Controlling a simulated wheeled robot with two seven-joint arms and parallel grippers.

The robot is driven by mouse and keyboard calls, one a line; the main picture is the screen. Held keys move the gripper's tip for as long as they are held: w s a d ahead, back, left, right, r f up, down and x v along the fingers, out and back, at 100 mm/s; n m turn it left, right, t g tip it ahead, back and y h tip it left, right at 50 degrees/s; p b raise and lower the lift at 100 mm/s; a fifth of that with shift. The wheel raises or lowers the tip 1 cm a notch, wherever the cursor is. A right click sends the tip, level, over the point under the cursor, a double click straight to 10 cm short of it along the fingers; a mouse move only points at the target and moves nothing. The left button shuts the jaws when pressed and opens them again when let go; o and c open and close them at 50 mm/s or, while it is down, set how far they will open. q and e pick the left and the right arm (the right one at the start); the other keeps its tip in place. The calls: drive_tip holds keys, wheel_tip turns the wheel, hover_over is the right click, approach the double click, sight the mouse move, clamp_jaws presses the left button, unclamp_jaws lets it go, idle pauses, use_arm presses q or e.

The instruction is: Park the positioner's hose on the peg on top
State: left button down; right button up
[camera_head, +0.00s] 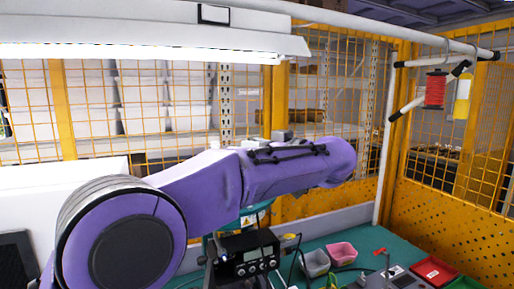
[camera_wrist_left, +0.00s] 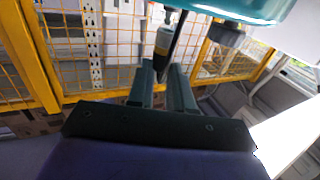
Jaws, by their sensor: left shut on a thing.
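In the left wrist view my left gripper (camera_wrist_left: 163,72) is shut on a slim piece at the hose end (camera_wrist_left: 164,38), with a pale and yellow section and a dark length beside it. The teal positioner body (camera_wrist_left: 235,8) fills the top of that view, with a dark round knob (camera_wrist_left: 226,34) under its edge. The left fingers are hidden there. I cannot make out the peg. My right gripper is not in view.
A black instrument with a display (camera_head: 250,255) stands below the arm. A grey bin (camera_head: 315,263), a pink bin (camera_head: 342,252) and a red tray (camera_head: 435,270) sit on the green bench. Yellow mesh fencing (camera_head: 450,195) surrounds it. A red spool (camera_head: 436,90) hangs upper right.

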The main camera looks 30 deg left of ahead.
use_arm(q)
drive_tip(key=shift+w+f, duration=0.1)
drive_tip(key=shift+w, duration=0.05)
drive_tip(key=shift+s+p, duration=0.2)
drive_tip(key=shift+p, duration=0.25)
idle(0.6)
drive_tip(key=shift+w+f+p, duration=0.1)
drive_tip(key=shift+f+p, duration=0.05)
drive_tip(key=shift+p, duration=0.25)
idle(0.4)
